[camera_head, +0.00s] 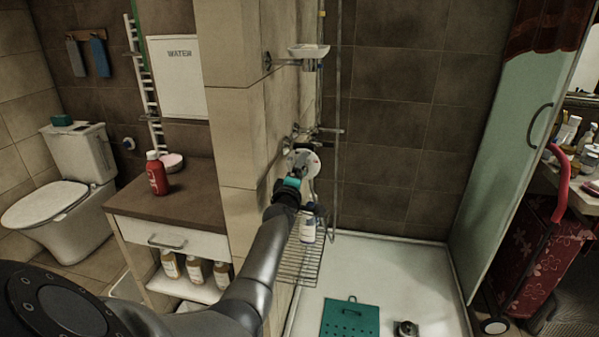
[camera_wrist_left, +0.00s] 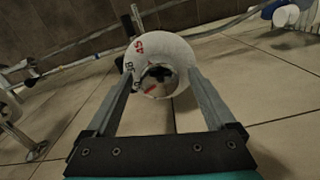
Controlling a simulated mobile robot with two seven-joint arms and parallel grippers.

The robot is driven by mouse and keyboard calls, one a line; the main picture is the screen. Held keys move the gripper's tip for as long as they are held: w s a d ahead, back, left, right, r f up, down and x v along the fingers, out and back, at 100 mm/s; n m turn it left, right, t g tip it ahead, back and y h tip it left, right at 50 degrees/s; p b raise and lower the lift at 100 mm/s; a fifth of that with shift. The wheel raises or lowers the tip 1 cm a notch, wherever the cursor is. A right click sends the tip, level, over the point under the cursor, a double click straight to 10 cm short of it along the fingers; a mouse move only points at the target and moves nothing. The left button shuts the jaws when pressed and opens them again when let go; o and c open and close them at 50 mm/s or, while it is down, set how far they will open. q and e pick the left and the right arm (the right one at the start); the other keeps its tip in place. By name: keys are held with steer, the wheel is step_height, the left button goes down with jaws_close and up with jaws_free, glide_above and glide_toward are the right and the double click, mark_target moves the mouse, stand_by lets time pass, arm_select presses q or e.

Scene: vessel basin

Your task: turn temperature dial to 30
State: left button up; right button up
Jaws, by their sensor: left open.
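The temperature dial (camera_head: 306,162) is a round white knob on the shower fitting at the tiled wall. In the left wrist view the dial (camera_wrist_left: 160,58) shows a red 45, other partly readable numbers and a dark recessed centre with a red mark. My left gripper (camera_head: 298,171) reaches up to the dial from below in the head view. In the left wrist view my left gripper (camera_wrist_left: 160,76) is open, one finger on each side of the dial. Whether the fingers touch it I cannot tell. My right gripper is in neither view.
A wire rack (camera_head: 299,262) with a bottle (camera_head: 308,229) hangs below the dial. A soap dish (camera_head: 309,50) is above it. The pillar (camera_head: 236,130) stands close left of my arm.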

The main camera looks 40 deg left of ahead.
arm_select(q)
steer(key=p+v, duration=0.5)
steer(key=v, duration=1)
steer(key=shift+s, duration=0.1)
stand_by(0.4)
